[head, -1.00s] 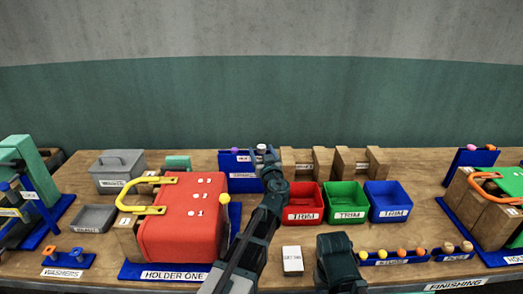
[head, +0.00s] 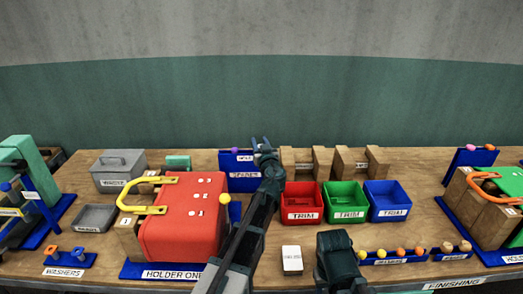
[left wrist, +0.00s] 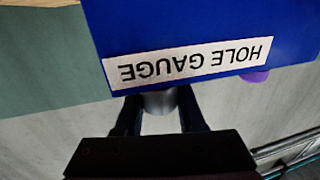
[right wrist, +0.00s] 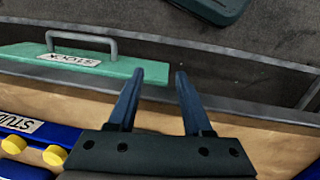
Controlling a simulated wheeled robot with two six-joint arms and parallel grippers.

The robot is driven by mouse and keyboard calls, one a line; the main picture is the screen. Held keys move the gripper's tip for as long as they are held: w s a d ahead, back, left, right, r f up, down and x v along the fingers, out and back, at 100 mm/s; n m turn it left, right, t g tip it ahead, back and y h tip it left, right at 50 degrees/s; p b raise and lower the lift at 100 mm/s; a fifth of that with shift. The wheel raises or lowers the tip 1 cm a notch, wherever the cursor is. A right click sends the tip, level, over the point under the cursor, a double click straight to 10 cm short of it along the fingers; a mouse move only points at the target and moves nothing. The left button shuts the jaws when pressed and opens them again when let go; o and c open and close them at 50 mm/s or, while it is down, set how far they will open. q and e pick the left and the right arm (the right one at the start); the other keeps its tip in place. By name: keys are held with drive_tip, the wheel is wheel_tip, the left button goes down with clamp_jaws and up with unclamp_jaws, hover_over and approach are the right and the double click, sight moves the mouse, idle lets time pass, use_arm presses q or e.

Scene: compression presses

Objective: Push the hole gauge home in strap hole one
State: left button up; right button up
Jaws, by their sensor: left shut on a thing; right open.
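The hole gauge (left wrist: 160,101) is a grey cylinder, partly hidden below the blue stand labelled HOLE GAUGE (left wrist: 200,30) in the left wrist view. My left gripper (left wrist: 158,112) is shut on it; in the head view, the gripper (head: 261,144) is at the right end of the blue stand (head: 242,184) at the back. The red block (head: 180,235) of holder one bears the numbers 1, 2 and 3, with 1 (head: 196,213) nearest me; the holes are too small to make out. My right gripper (right wrist: 153,78) is open and empty.
A yellow-capped pin (head: 224,199) stands at the red block's right side, near my left arm. Red (head: 303,216), green (head: 347,216) and blue (head: 390,214) TRIM bins stand right of the arm. A yellow loop (head: 140,209) is on holder one's left.

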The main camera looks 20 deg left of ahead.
use_arm(q)
drive_tip(key=shift+r, duration=0.1)
clamp_jaws()
drive_tip(key=s+d+r+p, duration=0.2)
drive_tip(key=s+d, duration=0.2)
drive_tip(key=s, duration=0.2)
drive_tip(key=s+d+r+p, duration=0.2)
drive_tip(key=s+d+p, duration=0.1)
drive_tip(key=s, duration=0.4)
drive_tip(key=shift+s+d+r, duration=0.2)
drive_tip(key=shift+d+r, duration=0.2)
drive_tip(key=shift+d, duration=0.5)
